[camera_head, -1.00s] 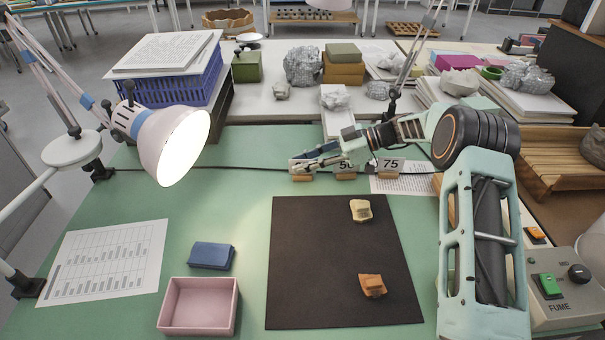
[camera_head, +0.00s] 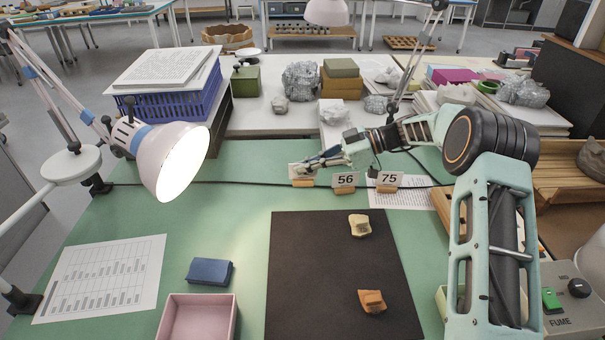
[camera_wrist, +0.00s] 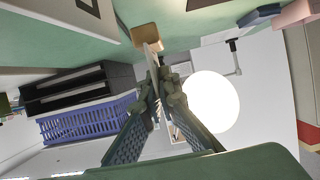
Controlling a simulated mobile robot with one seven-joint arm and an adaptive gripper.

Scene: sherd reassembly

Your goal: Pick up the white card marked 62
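My gripper (camera_head: 306,167) is at the back of the green table, to the left of the other number cards. In the wrist view its fingers (camera_wrist: 154,80) close on a thin white card (camera_wrist: 151,53) seen nearly edge-on, with a wooden foot block (camera_wrist: 145,34) at its far end. In the head view this card (camera_head: 295,170) is mostly hidden by the fingers and its number cannot be read. Its wooden block (camera_head: 303,183) appears slightly higher than the neighbouring blocks. Card 56 (camera_head: 345,180) and card 75 (camera_head: 389,178) stand upright to the right.
A black cable runs behind the cards. A dark mat (camera_head: 335,270) carries two sherds. A pink tray (camera_head: 198,318), a blue box (camera_head: 210,271) and a printed sheet (camera_head: 100,277) lie left. A lit lamp (camera_head: 172,160) overhangs the table's left side.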

